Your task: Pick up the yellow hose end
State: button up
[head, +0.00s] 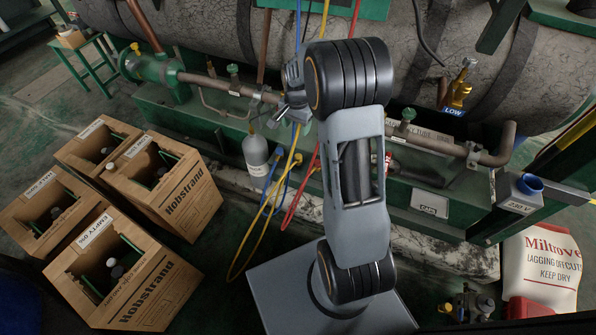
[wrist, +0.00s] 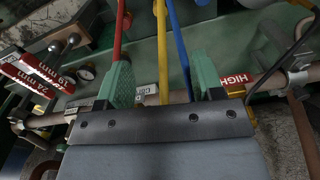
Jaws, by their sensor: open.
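The yellow hose (head: 264,205) hangs from the top of the head view, passes behind my arm's end and loops down near the floor. In the wrist view the yellow hose (wrist: 162,45) runs down between the two green fingers of my gripper (wrist: 163,72), which stand apart. The fingers do not close on it. I cannot tell which part of the hose is its end; the lower part is hidden behind the gripper body. My gripper also shows small in the head view (head: 284,117), in front of the pipework.
A blue hose (wrist: 181,45) and a red hose (wrist: 119,30) hang beside the yellow one.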

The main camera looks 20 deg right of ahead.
jog(key=m+b, duration=0.1)
jog(key=b, duration=0.3)
send_over(298, 156)
notch_tip(298, 156, down, 12)
jog(key=shift+r, duration=0.1)
jog(key=shift+d+f+b, duration=0.1)
jog(key=shift+f+b, duration=1.5)
jog(key=shift+f, duration=1.75)
jog(key=shift+r, duration=0.1)
jog(key=c, duration=1)
jog(key=shift+r, duration=0.1)
